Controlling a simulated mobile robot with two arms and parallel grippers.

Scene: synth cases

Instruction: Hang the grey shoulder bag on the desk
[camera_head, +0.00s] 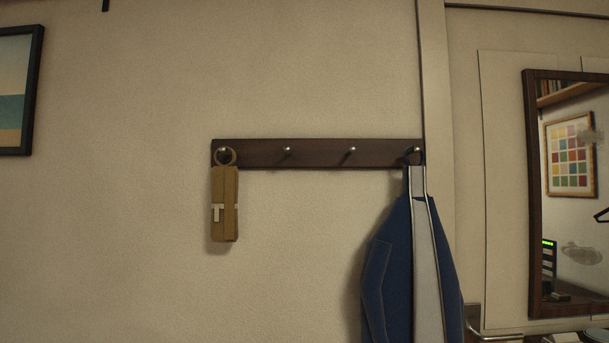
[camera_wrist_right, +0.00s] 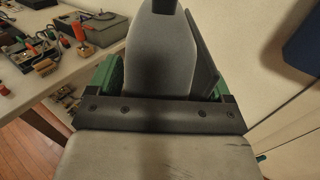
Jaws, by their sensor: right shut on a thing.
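In the right wrist view, a grey, tapering piece (camera_wrist_right: 158,60) with a dark top end stands between the green sides of my right gripper (camera_wrist_right: 165,80). I take it for the grey shoulder bag; its full outline is hidden. My right gripper is shut on it. A pale desk (camera_wrist_right: 95,68) with tools on its top lies to the left, beyond the gripper. No gap can be judged between the bag and the desk edge. Neither gripper shows in the head view, and my left gripper is in no view.
The head view faces a wall with a dark hook rail (camera_head: 320,154). A tan item (camera_head: 225,200) hangs from its left end and a blue garment (camera_head: 390,275) from its right end; the middle hooks are empty. A framed mirror (camera_head: 570,180) is at right. Several tools (camera_wrist_right: 40,45) crowd the desk.

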